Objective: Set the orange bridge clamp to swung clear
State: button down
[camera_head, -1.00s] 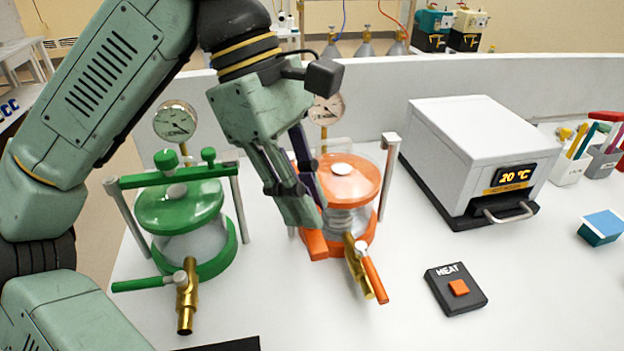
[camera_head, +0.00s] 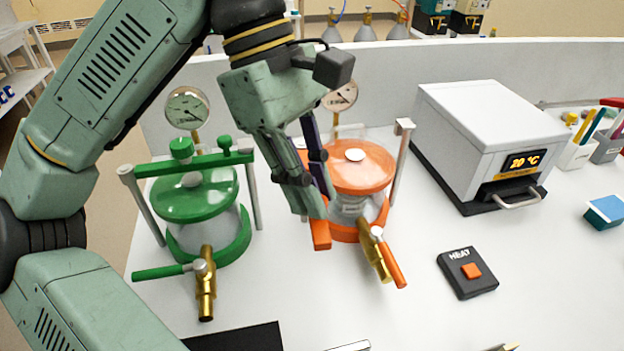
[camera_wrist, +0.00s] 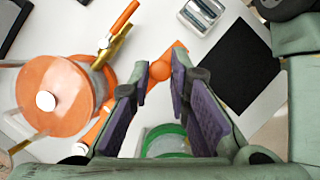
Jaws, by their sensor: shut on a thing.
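The orange vessel has an orange lid (camera_head: 362,168) with a pale centre knob, and the lid also shows in the wrist view (camera_wrist: 60,95). Its orange bridge clamp (camera_head: 320,235) is a flat bar whose end points toward the front, left of the vessel. In the wrist view the bar (camera_wrist: 180,50) runs diagonally beside the lid, not across its middle. My gripper (camera_head: 318,208) is shut on the bar at its round orange knob (camera_wrist: 160,68), which shows between the fingers. The fingers hide the bar's rear part and the left post in the head view.
A green vessel (camera_head: 196,200) with its bridge across the lid stands close left. An orange-handled brass valve (camera_head: 376,252) juts out in front. The HEAT button box (camera_head: 468,272) and white heater (camera_head: 480,140) are at right. A black mat (camera_wrist: 237,67) lies near.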

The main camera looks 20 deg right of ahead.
jog(key=c, duration=1.5)
grip_release()
jog(key=shift+v, duration=3.8)
